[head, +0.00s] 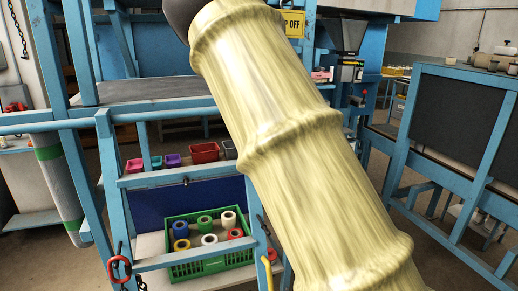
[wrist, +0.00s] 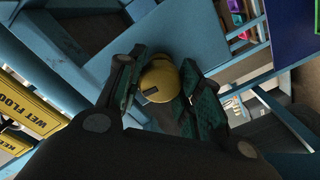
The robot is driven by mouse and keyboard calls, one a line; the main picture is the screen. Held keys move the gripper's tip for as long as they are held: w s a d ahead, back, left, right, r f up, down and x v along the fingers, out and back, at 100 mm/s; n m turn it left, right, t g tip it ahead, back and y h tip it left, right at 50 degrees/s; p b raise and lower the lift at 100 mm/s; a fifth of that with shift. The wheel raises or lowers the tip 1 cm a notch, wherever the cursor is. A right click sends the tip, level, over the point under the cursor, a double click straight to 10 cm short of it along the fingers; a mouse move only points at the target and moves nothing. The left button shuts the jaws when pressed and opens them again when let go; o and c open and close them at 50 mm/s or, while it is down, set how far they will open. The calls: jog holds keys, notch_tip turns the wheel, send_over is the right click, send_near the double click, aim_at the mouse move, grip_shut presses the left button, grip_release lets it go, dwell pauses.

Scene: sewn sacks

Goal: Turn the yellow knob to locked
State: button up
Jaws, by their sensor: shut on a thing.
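The yellow knob (wrist: 160,76) shows in the middle of the wrist view, round, with a small dark mark on its face. My gripper (wrist: 159,88) is shut on it, one dark green-padded finger on its left and the other on its right. The fingers hide parts of its sides. No locked or unlocked label can be read beside it, so I cannot tell its setting. In the head view my pale yellow sleeved arm covers the centre, and neither the gripper nor the knob can be seen there.
Blue frame bars (wrist: 75,75) run close around the gripper. Yellow wet floor signs (wrist: 35,112) stand at the left of the wrist view. In the head view, a green crate (head: 211,264) of tape rolls sits on a low shelf, and a blue-framed dark panel (head: 465,118) stands at right.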

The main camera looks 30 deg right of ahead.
jog(key=shift+f+n+b, duration=0.15)
jog(key=shift+n+b, duration=0.25)
jog(key=shift+n, duration=0.3)
jog(key=o, duration=1)
jog(key=shift+a, duration=0.1)
jog(key=shift+o, duration=0.2)
jog(key=v, duration=1.1)
jog(key=shift+s, duration=0.4)
